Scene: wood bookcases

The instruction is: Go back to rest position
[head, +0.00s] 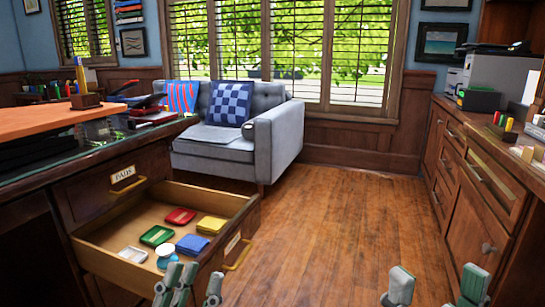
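My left gripper (193,287) is at the bottom edge, in front of the open drawer (103,262). Its grey-green fingertips stand up with a narrow gap, and nothing shows between them. My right gripper (436,288) is at the bottom right, over the floor, with its fingertips wide apart and empty. Only the fingertips of both grippers show; the rest is below the picture. In the drawer lie a red pad (180,216), a green one (156,236), a yellow one (211,225), a blue one (192,245), a white one (133,254) and a round white-and-blue item (167,257).
The drawer juts from the dark wood desk (60,163) at left. A wood cabinet (470,180) with a printer (492,75) lines the right side. A grey sofa (275,138) stands at the back under the window. The wooden floor (330,220) between is clear.

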